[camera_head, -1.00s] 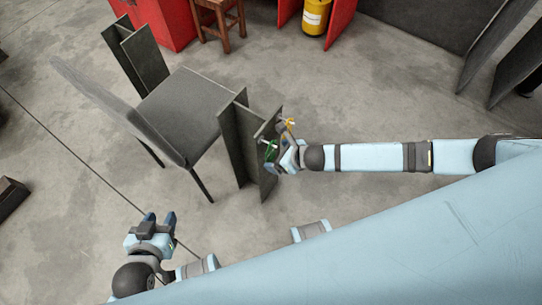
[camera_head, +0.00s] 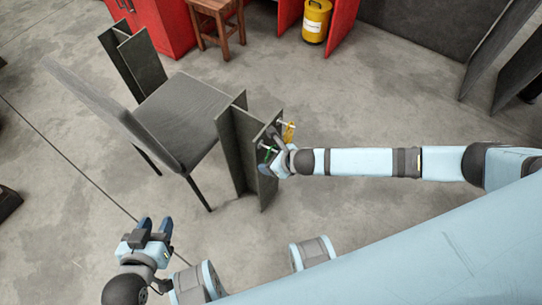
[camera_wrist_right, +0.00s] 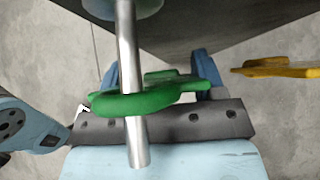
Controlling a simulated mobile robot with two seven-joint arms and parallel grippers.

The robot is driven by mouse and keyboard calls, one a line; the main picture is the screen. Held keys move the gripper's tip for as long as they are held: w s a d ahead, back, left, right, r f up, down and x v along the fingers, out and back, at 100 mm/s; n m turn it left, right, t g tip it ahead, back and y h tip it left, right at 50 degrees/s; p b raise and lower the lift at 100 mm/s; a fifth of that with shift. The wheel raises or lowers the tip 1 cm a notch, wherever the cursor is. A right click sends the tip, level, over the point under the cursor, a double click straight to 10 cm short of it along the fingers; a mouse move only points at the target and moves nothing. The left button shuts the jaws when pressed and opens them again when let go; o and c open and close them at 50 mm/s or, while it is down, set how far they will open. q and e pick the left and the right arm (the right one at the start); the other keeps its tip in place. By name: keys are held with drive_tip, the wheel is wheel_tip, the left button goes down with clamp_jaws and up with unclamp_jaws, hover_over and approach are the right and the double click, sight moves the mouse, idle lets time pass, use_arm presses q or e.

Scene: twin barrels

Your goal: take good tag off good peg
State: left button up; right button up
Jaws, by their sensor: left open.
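A green tag (camera_wrist_right: 150,98) hangs around a bare metal peg (camera_wrist_right: 128,60) in the right wrist view, its ring encircling the peg near the free end. The green tag also shows small in the head view (camera_head: 268,150), at the upright dark panel (camera_head: 268,178). My right gripper (camera_wrist_right: 156,72) has its two blue fingers apart, behind the tag in this view; I cannot tell whether they touch it. In the head view my right gripper (camera_head: 279,150) is close against the panel. A yellow tag (camera_head: 289,132) is just beside it. My left gripper (camera_head: 154,226) is open and empty, low at left.
A dark chair (camera_head: 180,112) stands left of the panel. A wooden stool (camera_head: 216,18), a yellow canister (camera_head: 316,20) and red cabinets (camera_head: 165,25) are at the back. Bare concrete floor (camera_head: 370,95) lies right of the panel.

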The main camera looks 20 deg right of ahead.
drive_tip(key=shift+r, duration=0.1)
idle(0.3)
drive_tip(key=shift+r+p, duration=0.1)
drive_tip(key=shift+p, duration=0.5)
drive_tip(key=shift+s+d+r+p, duration=0.15)
drive_tip(key=shift+s+d+p, duration=0.85)
drive_tip(key=shift+s, duration=0.4)
drive_tip(key=shift+s+d+r+p, duration=0.2)
drive_tip(key=shift+s+d+p, duration=0.6)
drive_tip(key=shift+s+d, duration=0.55)
drive_tip(key=shift+s+d+r+p, duration=0.15)
drive_tip(key=shift+s+d+p, duration=0.8)
drive_tip(key=shift+s, duration=0.55)
